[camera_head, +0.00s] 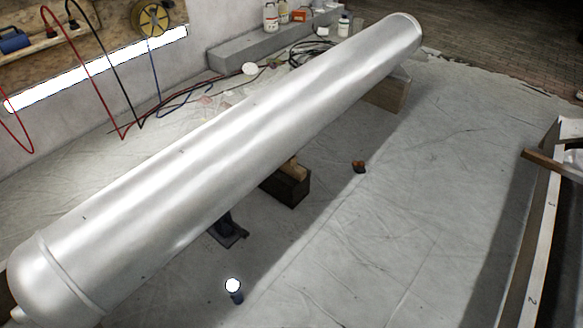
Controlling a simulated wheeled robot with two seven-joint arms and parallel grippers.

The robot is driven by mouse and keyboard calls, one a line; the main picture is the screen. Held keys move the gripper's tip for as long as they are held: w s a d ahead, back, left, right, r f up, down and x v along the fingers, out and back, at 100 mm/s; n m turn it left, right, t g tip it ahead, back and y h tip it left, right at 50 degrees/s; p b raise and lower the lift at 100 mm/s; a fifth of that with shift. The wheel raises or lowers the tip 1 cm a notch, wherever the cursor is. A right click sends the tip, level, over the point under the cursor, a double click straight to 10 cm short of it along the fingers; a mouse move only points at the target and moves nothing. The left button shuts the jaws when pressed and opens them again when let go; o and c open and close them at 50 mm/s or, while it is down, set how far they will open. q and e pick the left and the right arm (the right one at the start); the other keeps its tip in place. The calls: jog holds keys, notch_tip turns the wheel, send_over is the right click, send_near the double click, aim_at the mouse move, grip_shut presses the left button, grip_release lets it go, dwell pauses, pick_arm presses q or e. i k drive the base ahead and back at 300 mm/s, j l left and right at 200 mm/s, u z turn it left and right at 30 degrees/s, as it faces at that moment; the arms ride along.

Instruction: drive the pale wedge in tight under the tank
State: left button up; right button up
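The tank (215,155) is a long silver cylinder lying diagonally from lower left to upper right across the sheeted floor. A pale wooden piece, which looks like the wedge (297,169), sits on top of a dark block (288,187) at the tank's near side, around mid-length. Its inner part is hidden by the tank, and I cannot tell whether it touches the tank. A wooden block (388,94) stands under the tank's far end. Neither of my grippers is in view.
A dark metal stand (229,231) shows under the tank. A blue item with a white round top (234,288) and a small orange-brown object (358,166) are on the floor. A white-edged structure (543,235) stands at right. Hoses and a grey ledge (245,52) lie behind.

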aim_at(290, 166)
jog(key=i+l, duration=0.85)
jog(key=i, duration=0.3)
jog(key=i+l, duration=0.45)
jog(key=i+z, duration=0.05)
jog(key=i, duration=0.05)
